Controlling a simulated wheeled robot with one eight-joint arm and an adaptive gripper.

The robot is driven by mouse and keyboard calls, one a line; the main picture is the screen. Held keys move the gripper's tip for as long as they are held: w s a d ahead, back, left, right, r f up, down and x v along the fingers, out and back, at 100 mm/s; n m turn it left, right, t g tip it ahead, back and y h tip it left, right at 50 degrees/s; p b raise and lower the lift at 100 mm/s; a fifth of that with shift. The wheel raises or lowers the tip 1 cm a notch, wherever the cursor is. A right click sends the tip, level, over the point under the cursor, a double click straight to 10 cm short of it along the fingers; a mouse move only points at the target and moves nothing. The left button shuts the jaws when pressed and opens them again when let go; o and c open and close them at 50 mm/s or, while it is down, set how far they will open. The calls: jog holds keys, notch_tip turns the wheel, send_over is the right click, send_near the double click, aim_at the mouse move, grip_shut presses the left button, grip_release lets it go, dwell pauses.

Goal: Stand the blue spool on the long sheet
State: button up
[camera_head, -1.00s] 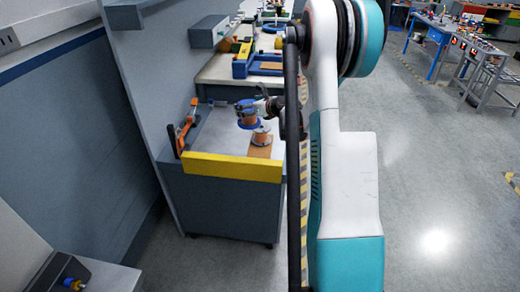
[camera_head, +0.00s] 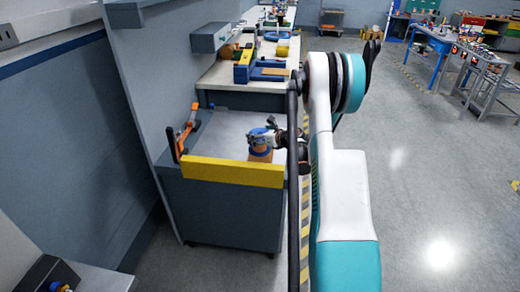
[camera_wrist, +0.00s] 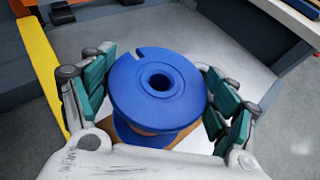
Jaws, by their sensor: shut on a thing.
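The blue spool (camera_wrist: 155,82) has a round blue flange with a centre hole and an edge notch, above an orange-brown winding. In the wrist view it is between the teal finger pads of my gripper (camera_wrist: 158,92), which is shut on it. In the head view the spool (camera_head: 261,150) is low over the grey bench top, near the yellow front edge. Orange-brown material shows below it, but I cannot tell winding from sheet there.
A yellow bar (camera_head: 232,171) runs along the bench's front edge. An orange clamp-like tool (camera_head: 187,130) stands at the bench's left side. Blue and yellow parts (camera_head: 262,68) crowd the farther bench. The grey top (camera_head: 222,133) is clear left of the spool.

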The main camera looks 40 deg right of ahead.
jog(key=shift+f+b, duration=0.9)
jog(key=shift+f, duration=1.7)
jog(key=shift+f, duration=0.1)
jog(key=o, duration=1.6)
jog(key=shift+o, duration=0.2)
jog(key=shift+s+r, duration=0.25)
jog(key=shift+s, duration=0.1)
jog(key=p+v, duration=0.4)
jog(key=v, duration=0.7)
jog(key=shift+s, duration=0.2)
